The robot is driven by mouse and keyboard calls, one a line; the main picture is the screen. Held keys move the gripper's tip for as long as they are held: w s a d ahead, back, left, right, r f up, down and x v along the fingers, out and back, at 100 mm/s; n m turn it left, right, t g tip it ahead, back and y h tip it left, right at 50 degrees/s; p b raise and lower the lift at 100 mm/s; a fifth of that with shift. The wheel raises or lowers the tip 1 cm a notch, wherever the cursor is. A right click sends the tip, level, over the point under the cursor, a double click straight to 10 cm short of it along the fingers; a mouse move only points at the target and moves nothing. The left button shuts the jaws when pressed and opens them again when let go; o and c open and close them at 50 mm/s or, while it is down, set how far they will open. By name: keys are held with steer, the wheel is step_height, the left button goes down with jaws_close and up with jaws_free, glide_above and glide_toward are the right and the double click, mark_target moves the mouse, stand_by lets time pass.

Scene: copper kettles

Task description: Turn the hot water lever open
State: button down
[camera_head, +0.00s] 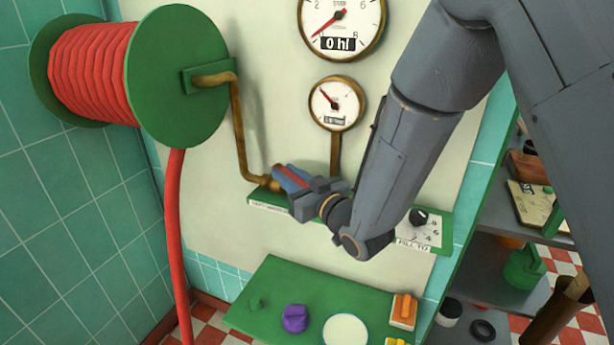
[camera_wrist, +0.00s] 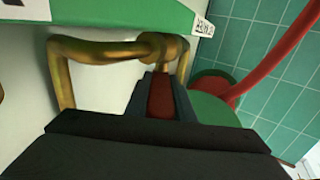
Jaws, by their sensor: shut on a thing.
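A red lever (camera_wrist: 160,97) sits at a brass valve (camera_wrist: 158,47) on the brass pipe, in the wrist view. My gripper (camera_wrist: 160,100) is shut on this lever, with a finger on each side of it. In the head view my gripper (camera_head: 290,177) is at the wall, just right of the pipe's lower end (camera_head: 268,184) and above a green shelf strip. A red strip of the lever (camera_head: 297,175) shows between the fingers. My fingers and wrist hide much of the lever and valve.
A green reel (camera_head: 178,75) with red hose (camera_head: 176,240) is at the left. Two dials (camera_head: 338,103) (camera_head: 340,25) hang above. A black knob (camera_head: 418,217) and cluttered shelves are right.

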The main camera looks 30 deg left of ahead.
steer(key=shift+w+r, duration=0.1)
stand_by(0.4)
steer(key=c, duration=1.5)
jaws_free()
steer(key=shift+b+v, duration=1.1)
steer(key=shift+v, duration=2.8)
